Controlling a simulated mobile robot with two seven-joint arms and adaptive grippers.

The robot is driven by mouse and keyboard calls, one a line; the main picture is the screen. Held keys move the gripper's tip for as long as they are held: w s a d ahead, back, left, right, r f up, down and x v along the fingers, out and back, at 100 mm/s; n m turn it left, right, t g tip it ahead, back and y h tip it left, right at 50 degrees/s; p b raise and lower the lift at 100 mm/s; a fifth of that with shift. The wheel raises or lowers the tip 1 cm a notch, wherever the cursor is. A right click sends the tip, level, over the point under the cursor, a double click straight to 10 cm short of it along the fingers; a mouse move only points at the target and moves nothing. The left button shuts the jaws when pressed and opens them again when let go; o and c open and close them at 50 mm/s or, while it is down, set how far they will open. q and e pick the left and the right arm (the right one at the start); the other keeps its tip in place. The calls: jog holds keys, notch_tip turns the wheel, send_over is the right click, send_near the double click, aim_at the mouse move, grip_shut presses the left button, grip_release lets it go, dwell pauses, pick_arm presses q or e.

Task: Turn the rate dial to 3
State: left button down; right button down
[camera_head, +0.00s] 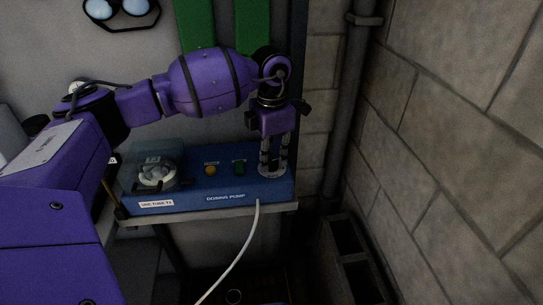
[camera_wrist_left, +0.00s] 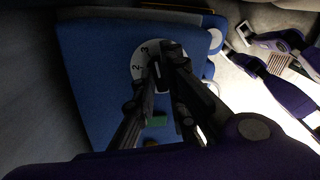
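The blue dosing pump (camera_head: 225,188) sits on a shelf. Its rate dial (camera_head: 272,173) is at the right end of its top, a pale disc mostly under my left gripper. In the left wrist view the dial's white face (camera_wrist_left: 138,68) shows the numbers 2 and 3; the rest of its scale is hidden. My left gripper (camera_head: 273,166) points straight down at the dial. In the left wrist view its fingertips (camera_wrist_left: 168,62) close in on either side of the dark knob and appear shut on it. The knob's pointer is hidden.
An amber button (camera_head: 210,170) and a green switch (camera_head: 238,167) sit left of the dial. A clear cover (camera_head: 150,165) stands over the pump head. A white tube (camera_head: 240,254) hangs in front. A pipe (camera_head: 349,110) and block wall are to the right.

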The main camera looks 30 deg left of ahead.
pick_arm(q)
jog(key=shift+w+r, duration=0.1)
jog(key=shift+r, duration=0.05)
jog(key=shift+a, duration=0.1)
dwell(0.4)
jog(key=shift+r, duration=0.1)
jog(key=shift+w, duration=0.1)
dwell(0.4)
jog(key=c, duration=1.9)
grip_release()
jog(key=shift+o, duration=0.2)
notch_tip(320, 180, up, 12)
jog(key=shift+c, duration=0.6)
